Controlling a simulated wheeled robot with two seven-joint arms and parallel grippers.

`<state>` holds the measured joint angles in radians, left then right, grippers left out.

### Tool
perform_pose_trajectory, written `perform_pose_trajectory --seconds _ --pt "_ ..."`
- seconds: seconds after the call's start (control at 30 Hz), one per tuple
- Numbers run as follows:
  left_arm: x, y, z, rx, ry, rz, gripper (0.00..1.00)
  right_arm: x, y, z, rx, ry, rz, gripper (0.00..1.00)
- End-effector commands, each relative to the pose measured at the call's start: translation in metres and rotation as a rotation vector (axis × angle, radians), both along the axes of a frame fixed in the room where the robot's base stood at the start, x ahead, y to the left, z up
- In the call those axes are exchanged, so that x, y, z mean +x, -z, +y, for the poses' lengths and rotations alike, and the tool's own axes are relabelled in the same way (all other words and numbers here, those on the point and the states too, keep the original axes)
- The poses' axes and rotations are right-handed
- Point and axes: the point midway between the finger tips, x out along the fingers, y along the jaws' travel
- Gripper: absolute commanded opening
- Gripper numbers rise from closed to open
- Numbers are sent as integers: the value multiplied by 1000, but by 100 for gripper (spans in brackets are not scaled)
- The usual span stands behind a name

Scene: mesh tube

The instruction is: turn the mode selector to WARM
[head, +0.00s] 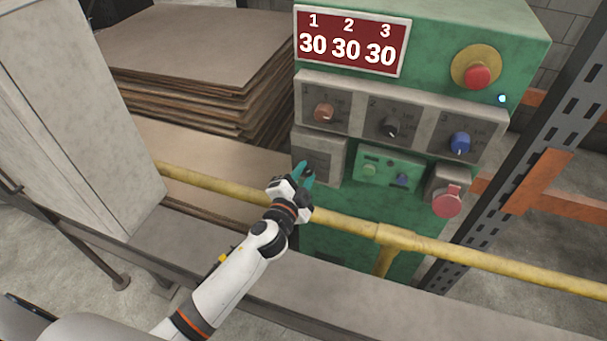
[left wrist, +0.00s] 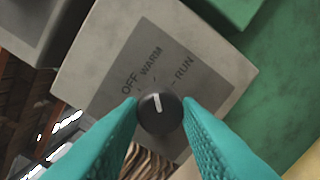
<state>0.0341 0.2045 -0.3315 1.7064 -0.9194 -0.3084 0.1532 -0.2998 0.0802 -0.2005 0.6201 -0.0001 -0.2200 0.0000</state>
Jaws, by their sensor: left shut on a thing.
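The mode selector is a small round black knob (left wrist: 160,113) with a white pointer line, on a grey plate (left wrist: 205,98) marked OFF, WARM and RUN. In the left wrist view the pointer line points up and slightly left, roughly toward the WARM label (left wrist: 151,62). My left gripper (left wrist: 160,106) has its teal fingers on either side of the knob, shut on it. In the head view my left gripper (head: 304,171) is at the grey selector box (head: 325,150) and hides the knob. My right gripper is not in view.
A yellow rail (head: 350,225) runs in front of the green machine, under my left forearm. Above the selector are three dials, including a blue one (head: 460,143), and a red display (head: 350,42). Red buttons (head: 447,203) stand to the right. Stacked brown sheets (head: 190,70) lie behind left.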

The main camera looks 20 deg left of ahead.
Motion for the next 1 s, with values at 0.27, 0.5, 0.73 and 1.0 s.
perform_pose_trajectory --seconds 0.27,0.5,0.73,1.0 --pt "0 1 -1 44 0 0 8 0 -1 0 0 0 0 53" --pt "0 1 0 46 0 0 8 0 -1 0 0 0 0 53" --pt "0 1 0 45 -1 1 50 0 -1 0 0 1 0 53" --pt "0 0 0 45 0 -1 52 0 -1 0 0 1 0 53"
